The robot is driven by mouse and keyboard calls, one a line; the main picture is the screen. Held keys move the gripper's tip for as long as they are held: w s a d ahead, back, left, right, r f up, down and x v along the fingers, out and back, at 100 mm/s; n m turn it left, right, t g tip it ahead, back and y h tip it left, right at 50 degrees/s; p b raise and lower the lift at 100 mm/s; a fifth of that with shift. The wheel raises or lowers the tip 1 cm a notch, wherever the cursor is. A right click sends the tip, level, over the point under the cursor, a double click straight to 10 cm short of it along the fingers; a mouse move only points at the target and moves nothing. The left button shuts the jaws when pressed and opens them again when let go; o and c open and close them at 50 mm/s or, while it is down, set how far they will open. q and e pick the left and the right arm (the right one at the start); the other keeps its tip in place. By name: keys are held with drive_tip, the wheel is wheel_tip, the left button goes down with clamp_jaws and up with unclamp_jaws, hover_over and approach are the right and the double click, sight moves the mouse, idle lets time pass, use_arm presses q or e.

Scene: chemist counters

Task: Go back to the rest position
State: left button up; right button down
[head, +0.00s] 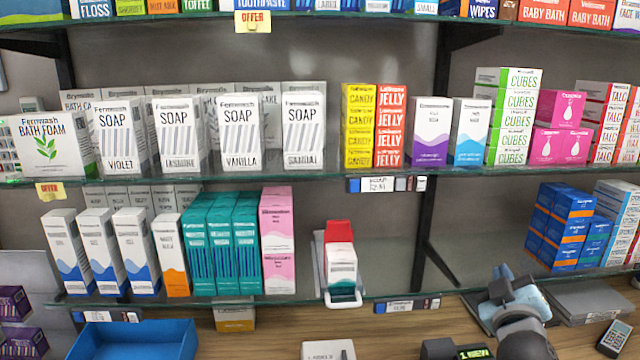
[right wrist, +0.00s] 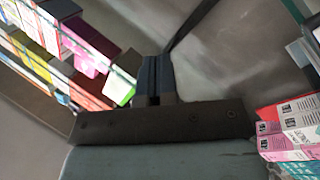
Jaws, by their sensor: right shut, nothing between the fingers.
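My right gripper (head: 504,274) is raised at the lower right of the head view, in front of the lower shelf and pointing toward it. Its fingers also show in the right wrist view (right wrist: 153,80), closed together with nothing between them. My left gripper is not in the head view.
The lower glass shelf (head: 455,278) has bare room left of my right gripper. Blue boxes (head: 563,225) stand to its right. A blue tray (head: 130,340) and a card terminal (head: 613,338) lie on the counter.

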drive_tip(key=s+a+f+m+g+y, duration=0.25)
drive_tip(key=s+f+g, duration=0.65)
drive_tip(key=s+f, duration=0.9)
drive_tip(key=s+a+f+g+y, duration=0.2)
drive_tip(key=s+f+g, duration=0.15)
drive_tip(key=s, duration=0.45)
drive_tip(key=s+a+f+g+y, duration=0.1)
drive_tip(key=s+a+f+g, duration=0.15)
drive_tip(key=s+f, duration=0.35)
drive_tip(key=w+a+f+t+y+p, duration=0.3)
drive_tip(key=w+a+f+t+p, duration=0.2)
drive_tip(key=t+p, duration=0.2)
drive_tip(key=shift+a+f, duration=0.3)
drive_tip(key=shift+a, duration=0.1)
drive_tip(key=shift+n, duration=0.25)
